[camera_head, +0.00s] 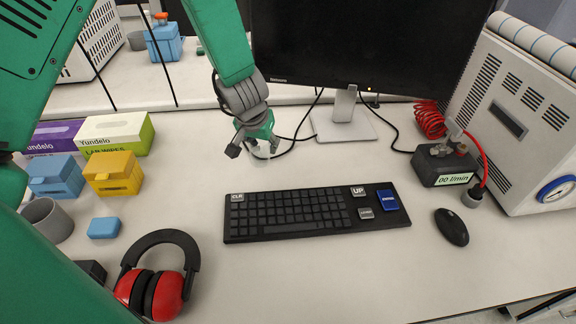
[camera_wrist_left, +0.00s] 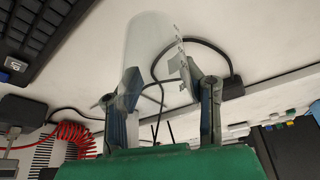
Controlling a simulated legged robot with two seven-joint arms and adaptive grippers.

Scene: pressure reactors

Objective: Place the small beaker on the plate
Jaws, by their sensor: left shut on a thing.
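My left gripper (camera_head: 256,142) reaches down behind the keyboard, near the back of the desk and left of the monitor stand. It is shut on a small clear glass beaker (camera_head: 266,152), which is largely hidden by the gripper in the head view. In the left wrist view the beaker (camera_wrist_left: 152,42) sits between the two fingers of the left gripper (camera_wrist_left: 162,85), with markings on its side. Whether the beaker touches the desk is hard to tell. I cannot make out a plate in either view. My right gripper is not in view.
A black keyboard (camera_head: 290,213) lies in front of the gripper, and the monitor stand (camera_head: 344,120) is to its right. A black cable (camera_head: 300,138) runs close by. Blue and yellow boxes (camera_head: 113,173), red ear muffs (camera_head: 160,290) and a grey cup (camera_head: 48,218) are left.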

